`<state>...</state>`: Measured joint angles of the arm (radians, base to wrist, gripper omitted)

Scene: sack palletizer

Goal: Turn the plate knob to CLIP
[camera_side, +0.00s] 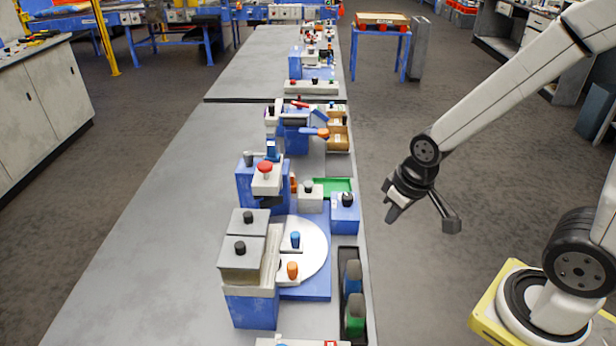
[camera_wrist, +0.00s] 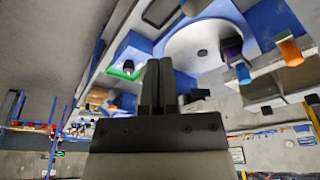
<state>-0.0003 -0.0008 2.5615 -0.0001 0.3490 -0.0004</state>
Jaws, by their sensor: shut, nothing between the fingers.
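A round pale plate (camera_side: 313,249) lies on a blue base on the bench, and the pale disc also shows in the wrist view (camera_wrist: 205,42). Beside it, a blue box (camera_side: 345,216) carries a dark knob (camera_side: 347,199); I cannot tell whether this is the plate knob. A blue knob-like piece (camera_side: 295,239) and an orange one (camera_side: 292,270) stand at the plate. No CLIP marking is readable. My gripper (camera_side: 392,213) is shut and empty, in the air to the right of the bench edge, apart from everything. Its fingers (camera_wrist: 160,80) show together in the wrist view.
A green tray (camera_side: 348,185) lies behind the blue box. A machine with a red button (camera_side: 264,167) and grey blocks (camera_side: 238,252) stand left of the plate. The bench's left side is clear.

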